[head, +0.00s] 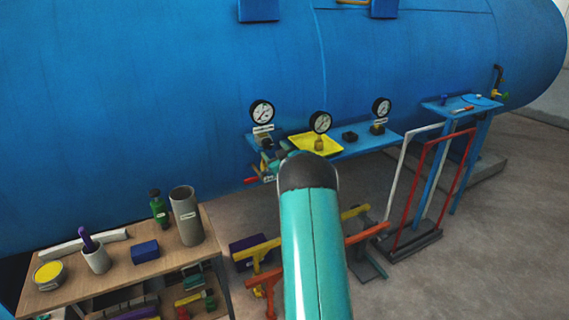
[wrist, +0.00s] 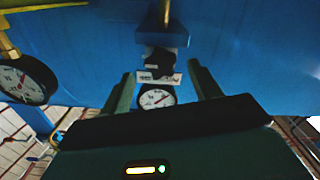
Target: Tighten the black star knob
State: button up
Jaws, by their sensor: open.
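A dark, lobed knob-like shape (wrist: 160,60), which looks like the black star knob, is in the upper middle of the wrist view. It sits beside a white label and a round gauge (wrist: 157,97), with a blue block (wrist: 162,36) behind it. My gripper (wrist: 160,70) is open, its two fingers on either side of the knob in the picture. I cannot tell whether they touch it or how far off it is. In the head view my teal arm hides the gripper, and the knob is not clear there.
A blue shelf (head: 366,145) along the big blue vessel (head: 170,90) bears gauges and a yellow tray (head: 327,146). A wooden bench (head: 165,268) with cups and a bottle stands at lower left. Red and white frames (head: 440,185) stand at right. Open floor lies at lower right.

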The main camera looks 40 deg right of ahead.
jog(key=v, duration=1)
jog(key=shift+s, duration=0.25)
jog(key=shift+a, duration=0.1)
jog(key=w+a+r+m+g+h, duration=0.1)
jog(key=a+r+g, duration=0.2)
jog(key=a+r, duration=0.65)
jog(key=s+a+r+m+g+y, duration=0.1)
jog(key=s+a+r, duration=0.15)
jog(key=a, duration=0.45)
jog(key=s+a+r+g, duration=0.2)
jog(key=s+a, duration=0.1)
jog(key=a, duration=0.3)
jog(key=s+a+f+n+g+y, duration=0.1)
jog(key=s+a+f+g+y, duration=0.2)
jog(key=s+a, duration=2)
jog(key=s+g+y, duration=0.2)
jog(key=shift+a+n+g, duration=0.25)
jog(key=shift+n+g, duration=0.15)
